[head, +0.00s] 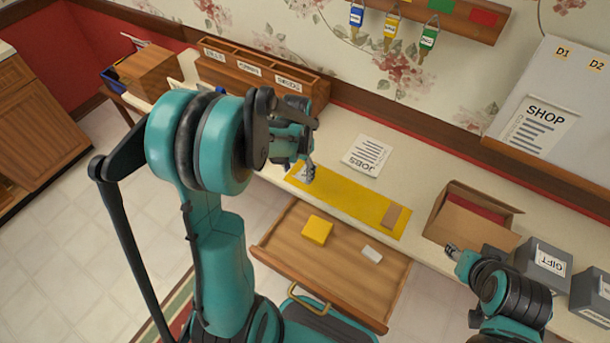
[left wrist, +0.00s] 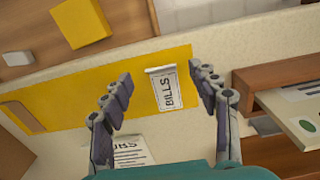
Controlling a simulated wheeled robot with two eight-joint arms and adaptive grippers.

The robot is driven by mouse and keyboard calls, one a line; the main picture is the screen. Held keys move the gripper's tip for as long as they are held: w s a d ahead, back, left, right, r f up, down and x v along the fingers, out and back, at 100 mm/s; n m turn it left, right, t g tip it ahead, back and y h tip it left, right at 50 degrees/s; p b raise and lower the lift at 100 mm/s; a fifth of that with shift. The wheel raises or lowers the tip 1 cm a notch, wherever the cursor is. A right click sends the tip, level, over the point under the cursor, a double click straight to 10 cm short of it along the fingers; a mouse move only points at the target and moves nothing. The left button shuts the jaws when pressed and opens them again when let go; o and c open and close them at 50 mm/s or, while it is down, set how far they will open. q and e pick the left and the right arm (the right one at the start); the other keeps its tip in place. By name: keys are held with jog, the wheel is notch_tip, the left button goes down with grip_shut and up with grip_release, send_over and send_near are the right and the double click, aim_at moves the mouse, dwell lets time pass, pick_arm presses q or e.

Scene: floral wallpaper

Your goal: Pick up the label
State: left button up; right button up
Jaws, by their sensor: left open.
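A small white label (left wrist: 167,92) reading BILLS lies on the yellow mat (head: 350,200) near its left end. In the left wrist view it sits between the two fingers of my left gripper (left wrist: 160,82), which is open, with a gap on both sides. In the head view my left gripper (head: 306,173) is over that end of the mat and mostly hides the label. My right gripper (head: 453,250) is at the lower right, by the front of the cardboard box; its jaws cannot be made out.
A paper marked JOBS (head: 367,155) lies behind the mat. A wooden organizer (head: 262,78) stands at the back left. An open drawer (head: 290,250) below holds a yellow block (head: 317,230) and a white piece (head: 372,253). A cardboard box (head: 455,215) and grey GIFT box (head: 541,263) stand right.

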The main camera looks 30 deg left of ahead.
aim_at(298, 178)
pick_arm(q)
notch_tip(298, 178, down, 3)
jog(key=shift+b, duration=0.4)
jog(key=shift+r, duration=0.1)
jog(key=c, duration=0.8)
jog(key=shift+c, duration=0.2)
jog(key=shift+r, duration=0.15)
